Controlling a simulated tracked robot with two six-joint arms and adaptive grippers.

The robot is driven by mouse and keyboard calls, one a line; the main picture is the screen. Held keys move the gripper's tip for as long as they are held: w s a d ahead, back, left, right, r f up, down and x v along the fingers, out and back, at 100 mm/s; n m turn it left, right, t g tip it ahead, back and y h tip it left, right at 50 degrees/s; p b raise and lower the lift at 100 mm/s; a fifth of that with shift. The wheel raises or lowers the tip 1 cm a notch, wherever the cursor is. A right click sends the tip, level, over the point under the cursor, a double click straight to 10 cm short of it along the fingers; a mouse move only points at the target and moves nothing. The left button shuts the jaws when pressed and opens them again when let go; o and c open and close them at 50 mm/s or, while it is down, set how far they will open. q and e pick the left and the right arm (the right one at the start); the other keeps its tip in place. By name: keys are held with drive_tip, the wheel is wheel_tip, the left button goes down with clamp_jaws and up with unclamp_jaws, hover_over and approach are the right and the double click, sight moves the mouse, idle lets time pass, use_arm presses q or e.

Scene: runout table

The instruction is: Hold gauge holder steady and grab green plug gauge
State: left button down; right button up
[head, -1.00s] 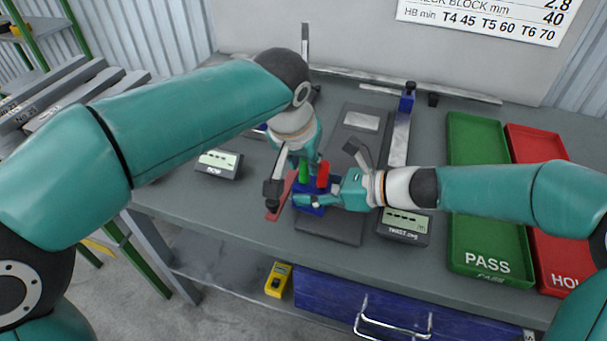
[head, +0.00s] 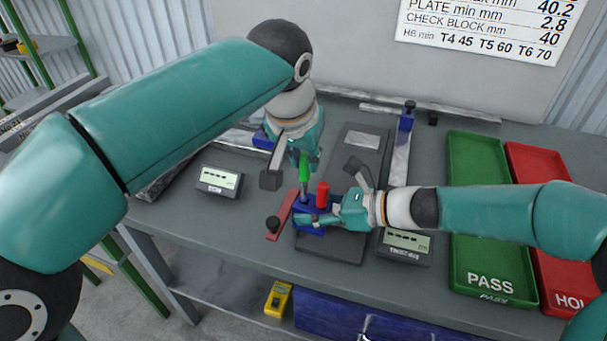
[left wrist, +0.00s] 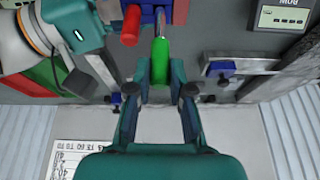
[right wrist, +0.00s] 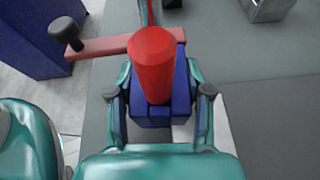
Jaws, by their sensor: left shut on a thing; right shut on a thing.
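The blue gauge holder (head: 310,213) stands at the front of the table's dark plate. My right gripper (head: 322,215) is shut on the holder from the right; the right wrist view shows its fingers on both sides of the blue block (right wrist: 152,118). A red plug gauge (head: 322,193) stands upright in the holder. The green plug gauge (head: 304,170) is above the holder's left part, its metal shank pointing down; it also shows in the left wrist view (left wrist: 160,62). My left gripper (left wrist: 160,78) is shut on the green handle. Whether the shank's tip is clear of the holder is unclear.
A red bar (head: 281,217) with a black knob lies left of the holder. Two displays (head: 219,180) (head: 405,246) flank the work area. The green PASS tray (head: 462,285) and red HOLD tray (head: 553,277) stand at the right.

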use_arm(q)
drive_tip(key=shift+r, duration=2.3)
use_arm(e)
drive_tip(key=shift+d+f, duration=0.1)
drive_tip(key=shift+d, duration=0.05)
drive_tip(key=o, duration=1.3)
use_arm(q)
drive_tip(key=shift+d, duration=0.1)
use_arm(e)
drive_tip(key=shift+o, duration=0.2)
